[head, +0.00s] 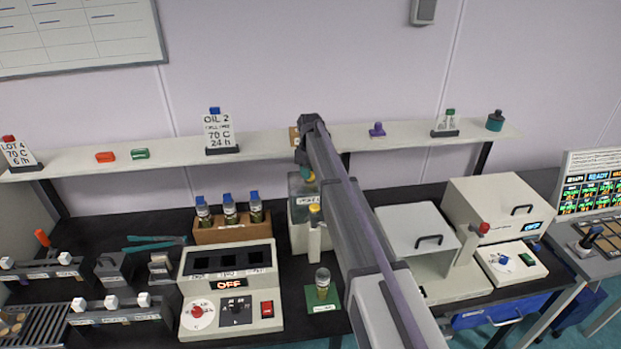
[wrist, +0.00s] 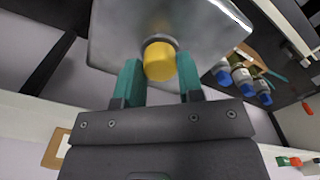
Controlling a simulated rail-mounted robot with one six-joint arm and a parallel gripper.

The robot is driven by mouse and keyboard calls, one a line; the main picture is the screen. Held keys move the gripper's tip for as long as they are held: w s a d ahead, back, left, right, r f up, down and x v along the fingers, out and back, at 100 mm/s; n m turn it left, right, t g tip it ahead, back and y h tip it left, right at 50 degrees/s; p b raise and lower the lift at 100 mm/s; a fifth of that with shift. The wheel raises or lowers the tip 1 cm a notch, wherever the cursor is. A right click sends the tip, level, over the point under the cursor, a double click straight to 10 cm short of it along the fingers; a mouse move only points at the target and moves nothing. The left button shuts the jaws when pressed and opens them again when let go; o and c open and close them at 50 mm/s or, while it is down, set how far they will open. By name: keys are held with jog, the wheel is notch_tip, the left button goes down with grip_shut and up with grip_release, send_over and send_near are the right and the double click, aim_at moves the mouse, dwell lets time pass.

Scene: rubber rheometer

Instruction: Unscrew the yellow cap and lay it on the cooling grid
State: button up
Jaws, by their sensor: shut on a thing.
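The yellow cap (wrist: 160,62) is between the teal fingers of my gripper (wrist: 161,75) in the wrist view. My gripper is shut on it. A dark round collar shows behind the cap, against a grey metal surface; I cannot tell whether the cap is still threaded there. In the head view my gripper (head: 307,176) is over the grey metal box (head: 303,213) at the middle back of the bench, and my arm hides part of it. A dark slatted grid (head: 35,325), which looks like the cooling grid, lies at the lower left.
A vial (head: 322,285) stands on a green mat. A wooden rack (head: 232,233) holds blue-capped vials. The heater unit (head: 231,290) reads OFF. A shelf (head: 270,143) runs behind.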

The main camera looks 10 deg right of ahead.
jog(key=n, duration=0.3)
jog(key=shift+n, duration=0.3)
notch_tip(320, 180, up, 5)
jog(key=p, duration=0.5)
jog(key=shift+r, duration=0.1)
